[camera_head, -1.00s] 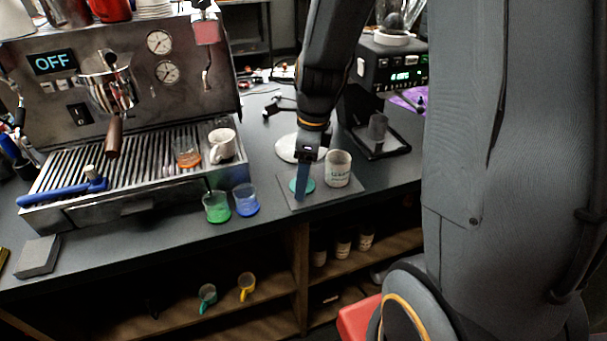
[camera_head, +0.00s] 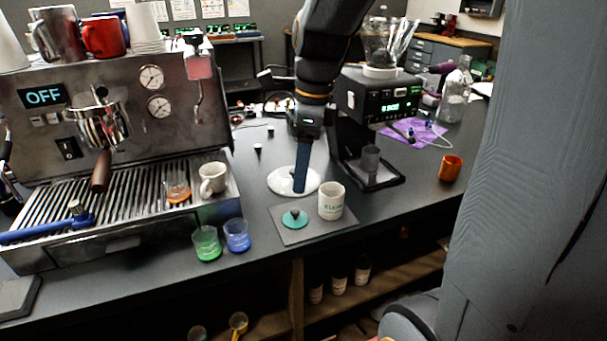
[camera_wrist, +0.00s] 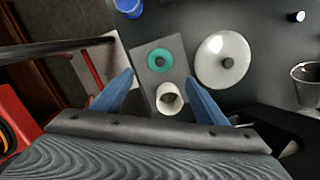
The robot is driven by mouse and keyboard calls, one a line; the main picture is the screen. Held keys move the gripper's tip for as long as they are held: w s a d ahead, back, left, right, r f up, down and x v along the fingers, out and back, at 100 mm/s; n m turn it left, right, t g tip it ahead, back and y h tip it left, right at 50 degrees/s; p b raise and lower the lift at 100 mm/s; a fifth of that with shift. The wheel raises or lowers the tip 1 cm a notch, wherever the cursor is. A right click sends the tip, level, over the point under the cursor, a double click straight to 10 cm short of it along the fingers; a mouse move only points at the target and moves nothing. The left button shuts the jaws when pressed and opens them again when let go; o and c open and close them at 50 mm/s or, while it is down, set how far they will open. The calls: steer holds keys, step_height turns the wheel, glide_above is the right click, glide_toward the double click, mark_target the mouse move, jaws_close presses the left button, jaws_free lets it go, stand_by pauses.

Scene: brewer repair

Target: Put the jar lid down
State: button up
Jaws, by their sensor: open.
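The teal jar lid (camera_head: 295,219), a round disc with a dark knob, lies flat on a grey mat (camera_head: 328,229). The white jar (camera_head: 331,203) with teal lettering stands upright on the mat, to the right of the lid and apart from it. My gripper (camera_head: 299,189) is open and clear of the lid. In the wrist view the teal lid (camera_wrist: 160,60) lies beyond my spread fingers (camera_wrist: 160,78), with nothing between them touching it. The jar (camera_wrist: 165,112) there shows an open top with dark contents.
A white round lid with a dark knob (camera_head: 281,181) lies behind the mat. Green (camera_head: 206,245) and blue (camera_head: 237,237) cups stand left of the mat, before the espresso machine (camera_head: 118,100). An orange cup (camera_head: 451,168) stands further right.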

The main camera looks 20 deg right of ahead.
steer(key=shift+s+a+f+n+t+h, duration=0.1)
steer(key=shift+s+a+f+n+h, duration=0.15)
steer(key=shift+s+f+n, duration=2.55)
steer(key=shift+s+a+f+n+t+h, duration=0.25)
steer(key=shift+f+n, duration=0.5)
steer(key=shift+n, duration=4.25)
steer(key=shift+s+a+f+n+g+h, duration=0.1)
steer(key=shift+s+a+f+n, duration=0.2)
steer(key=shift+s+f+n, duration=2.45)
steer(key=w+r+n, duration=0.2)
steer(key=w, duration=0.1)
steer(key=shift+c, duration=0.3)
